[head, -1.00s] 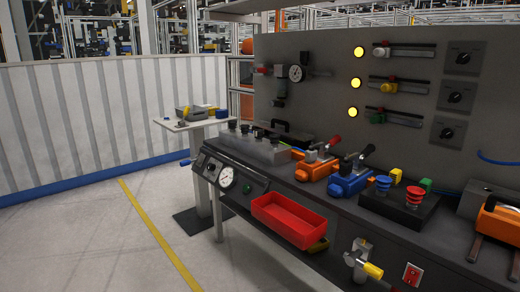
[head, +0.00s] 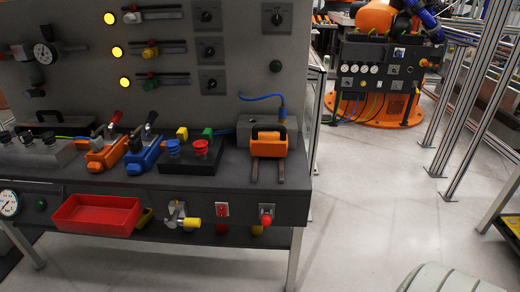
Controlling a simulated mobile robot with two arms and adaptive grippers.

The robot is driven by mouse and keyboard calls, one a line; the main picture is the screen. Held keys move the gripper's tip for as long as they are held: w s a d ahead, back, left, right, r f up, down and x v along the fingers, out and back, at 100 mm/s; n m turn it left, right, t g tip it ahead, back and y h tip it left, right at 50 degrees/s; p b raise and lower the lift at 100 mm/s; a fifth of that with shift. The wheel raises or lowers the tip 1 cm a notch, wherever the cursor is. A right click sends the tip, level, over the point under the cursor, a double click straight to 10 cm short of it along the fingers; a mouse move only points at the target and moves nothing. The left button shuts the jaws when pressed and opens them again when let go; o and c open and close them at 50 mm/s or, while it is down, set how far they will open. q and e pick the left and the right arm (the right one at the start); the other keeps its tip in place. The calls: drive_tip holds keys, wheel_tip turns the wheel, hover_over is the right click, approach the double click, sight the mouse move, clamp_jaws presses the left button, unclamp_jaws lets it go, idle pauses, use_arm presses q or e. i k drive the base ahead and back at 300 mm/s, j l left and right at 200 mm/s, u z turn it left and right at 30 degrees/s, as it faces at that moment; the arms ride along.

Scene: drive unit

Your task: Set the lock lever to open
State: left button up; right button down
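The workbench (head: 70,178) carries several levers, and no label in view marks which one is the lock lever. On its front edge is a metal lever device with a yellow grip (head: 192,222), the grip pointing right. To its right is a fitting with a red knob (head: 266,220). On the bench top are an orange clamp (head: 105,156) with a red-tipped handle and a blue clamp (head: 143,158) with a black handle, both handles tilted up to the right. Neither of my grippers is in view.
A red tray (head: 97,216) projects from the bench front. An orange block with a black handle (head: 268,144) sits at the bench's right end. An orange robot base with a control panel (head: 380,75) stands behind at right.

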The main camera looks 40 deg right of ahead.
sight(265, 220)
drive_tip(key=z, duration=1.3)
drive_tip(key=i+l, duration=0.35)
